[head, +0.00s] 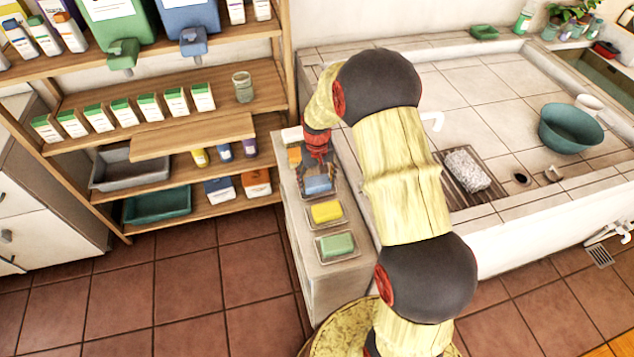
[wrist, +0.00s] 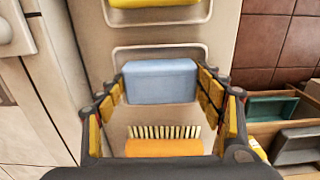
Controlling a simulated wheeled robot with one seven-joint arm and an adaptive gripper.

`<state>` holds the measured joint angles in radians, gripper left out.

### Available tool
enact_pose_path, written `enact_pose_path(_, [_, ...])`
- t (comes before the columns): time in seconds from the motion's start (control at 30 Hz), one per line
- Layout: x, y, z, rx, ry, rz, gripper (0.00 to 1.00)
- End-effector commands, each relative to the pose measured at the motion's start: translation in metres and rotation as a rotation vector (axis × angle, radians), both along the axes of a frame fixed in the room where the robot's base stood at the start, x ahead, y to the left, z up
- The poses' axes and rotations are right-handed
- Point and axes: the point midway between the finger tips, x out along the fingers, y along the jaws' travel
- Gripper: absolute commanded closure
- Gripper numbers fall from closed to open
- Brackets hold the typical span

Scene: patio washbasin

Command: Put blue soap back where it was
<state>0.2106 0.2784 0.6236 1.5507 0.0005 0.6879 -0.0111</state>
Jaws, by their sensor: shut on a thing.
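The blue soap (head: 318,185) is at the far end of a row of soaps on a narrow ledge. In the wrist view the blue soap (wrist: 160,82) sits between the two fingers of my gripper (wrist: 161,88), which is shut on it. A pale soap dish (wrist: 158,50) lies under and just beyond the soap; its rim shows past the soap's far edge. I cannot tell whether the soap touches the dish. In the head view my gripper (head: 317,174) points down over the ledge and partly covers the soap and dish.
The yellow soap (head: 326,212) and green soap (head: 337,245) lie in their own dishes nearer the front. An orange brush (wrist: 165,147) lies close on the other side. The washbasin counter (head: 385,60) is to the right; wooden shelves (head: 180,100) stand left.

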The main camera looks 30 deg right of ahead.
Motion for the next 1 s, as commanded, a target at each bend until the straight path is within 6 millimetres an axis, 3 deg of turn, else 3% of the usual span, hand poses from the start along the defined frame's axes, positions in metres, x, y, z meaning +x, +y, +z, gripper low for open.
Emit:
enact_pose_path(0.27, [0.0006,-0.0001,-0.0005,0.000,-0.001,0.000,0.91])
enact_pose_path(0.3, [0.0004,-0.0001,-0.0014,0.000,-0.001,0.000,0.32])
enact_pose_path(0.6, [0.0004,-0.0001,-0.0007,0.000,-0.001,0.000,0.15])
enact_pose_path(1.0, [0.0006,-0.0001,0.0038,0.000,-0.002,0.000,0.14])
